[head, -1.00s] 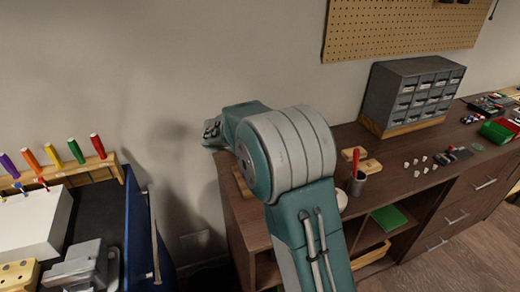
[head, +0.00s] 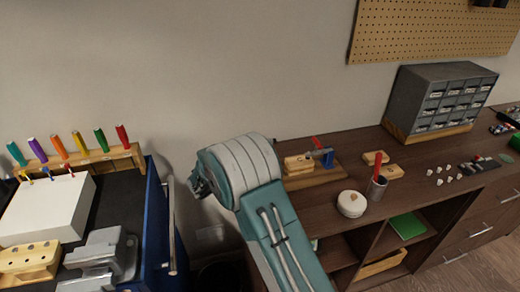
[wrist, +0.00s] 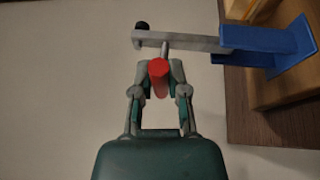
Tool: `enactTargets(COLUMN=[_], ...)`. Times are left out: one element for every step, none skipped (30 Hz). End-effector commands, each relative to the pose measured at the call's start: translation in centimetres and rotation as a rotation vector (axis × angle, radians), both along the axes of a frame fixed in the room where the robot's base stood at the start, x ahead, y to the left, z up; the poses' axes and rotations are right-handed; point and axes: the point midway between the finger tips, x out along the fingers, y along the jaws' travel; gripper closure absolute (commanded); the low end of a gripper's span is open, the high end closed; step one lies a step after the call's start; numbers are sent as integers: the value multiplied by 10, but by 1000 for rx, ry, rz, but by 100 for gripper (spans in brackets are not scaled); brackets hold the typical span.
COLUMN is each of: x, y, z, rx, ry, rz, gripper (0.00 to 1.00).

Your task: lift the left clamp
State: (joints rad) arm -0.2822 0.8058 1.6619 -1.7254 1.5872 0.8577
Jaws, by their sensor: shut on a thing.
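In the wrist view my gripper (wrist: 160,82) is shut on the red handle (wrist: 159,75) of a clamp with a grey bar (wrist: 185,41) and a blue body (wrist: 270,45). The bar runs across in front of the fingertips. In the head view my gripper (head: 199,188) is at the left end of my arm, off the bench's left end against the wall. The held clamp is not clearly visible there. Another clamp (head: 324,155), blue with a red handle, sits on a wooden fixture (head: 312,178) on the bench, to the right of my arm.
At left, a blue cart (head: 155,215) carries a white box (head: 45,212) and a rack of coloured tools.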

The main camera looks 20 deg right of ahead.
Motion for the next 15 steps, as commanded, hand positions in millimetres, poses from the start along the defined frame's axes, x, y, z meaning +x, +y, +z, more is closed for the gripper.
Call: enactTargets(x=[-1,-1,-1,-1,-1,-1,-1,-1,-1,-1,-1,-1,-1,-1,-1], y=[0,1,2,3,4,4,5,5,6,6,6,7,7,8,8], z=[-5,-6,-6,-7,-7,-8,-8,-8,-9,-9,-9,-10,-10,-10,-10], rx=[-28,-45,-66,-81,-94,-110,-122,-130,-142,-150,-156,-163,-168,-172,-175], ry=[8,7,7,7,7,7,7,6,7,7,6,7,7,7,7], rz=[-3,-4,-3,-4,-4,-4,-4,-4,-4,-5,-5,-5,-4,-4,-4], gripper=[100,100,100,100,100,100,100,100,100,100,100,100,100,100,100])
